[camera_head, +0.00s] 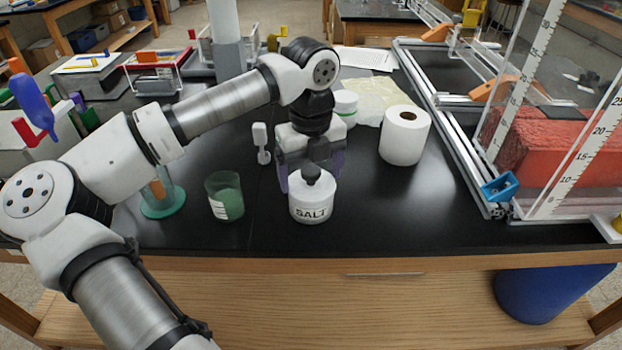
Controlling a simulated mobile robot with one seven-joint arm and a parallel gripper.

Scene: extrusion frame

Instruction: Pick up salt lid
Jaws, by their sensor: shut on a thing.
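The salt jar (313,208) is white with "SALT" printed on its front and stands upright on the black bench top near the front edge. Its salt lid (316,184) is white with a dark round knob (311,172) on top. My gripper (311,178) points down over the jar, with its purple fingers on either side of the knob. It is shut on the salt lid. The lid appears to sit on or very close to the jar; I cannot tell whether there is a gap. The fingertips are partly hidden by the knob and lid.
A metal extrusion frame (447,130) and a clear tank bound the right side.

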